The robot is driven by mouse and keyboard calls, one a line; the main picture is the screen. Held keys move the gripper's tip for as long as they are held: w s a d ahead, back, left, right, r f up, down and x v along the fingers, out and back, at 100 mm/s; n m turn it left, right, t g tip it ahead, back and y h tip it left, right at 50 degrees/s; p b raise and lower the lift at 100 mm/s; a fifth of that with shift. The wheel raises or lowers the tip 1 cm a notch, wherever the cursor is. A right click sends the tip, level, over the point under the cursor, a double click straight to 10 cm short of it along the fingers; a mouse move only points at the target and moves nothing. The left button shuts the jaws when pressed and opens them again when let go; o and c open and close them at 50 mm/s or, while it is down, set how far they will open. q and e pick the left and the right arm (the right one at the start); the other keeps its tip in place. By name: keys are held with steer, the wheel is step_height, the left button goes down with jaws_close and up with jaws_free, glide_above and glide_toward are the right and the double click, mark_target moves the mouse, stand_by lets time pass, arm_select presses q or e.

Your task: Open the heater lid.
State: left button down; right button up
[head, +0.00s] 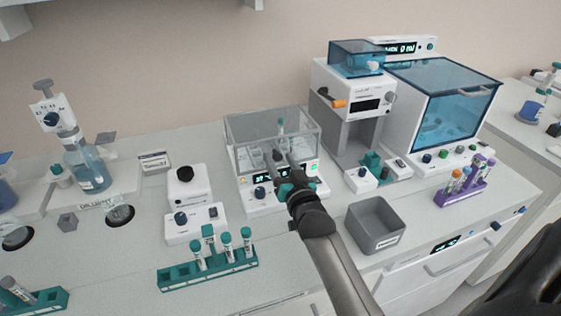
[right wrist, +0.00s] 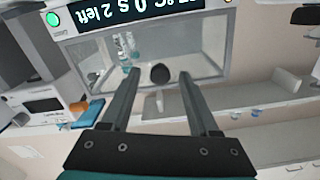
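The heater (head: 262,196) is a white box at the middle of the bench with a lit display, which also shows upside down in the right wrist view (right wrist: 135,12). Its clear lid (head: 250,130) is down over it. A teal-capped tube (head: 281,127) shows through the lid. A dark round knob (right wrist: 160,74) is at the lid's front. My right gripper (head: 284,160) is at the front of the lid. In the right wrist view its fingers (right wrist: 157,78) are apart, with the knob showing between them; I cannot tell whether they touch it. My left gripper is out of view.
A grey bin (head: 375,226) stands right of my right arm. A teal tube rack (head: 210,270) is at the front left. A white device with a black knob (head: 186,190) stands left of the heater. A blue-lidded machine (head: 440,105) and a purple rack (head: 462,190) are to the right.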

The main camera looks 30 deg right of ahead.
jaws_close()
stand_by(1.3)
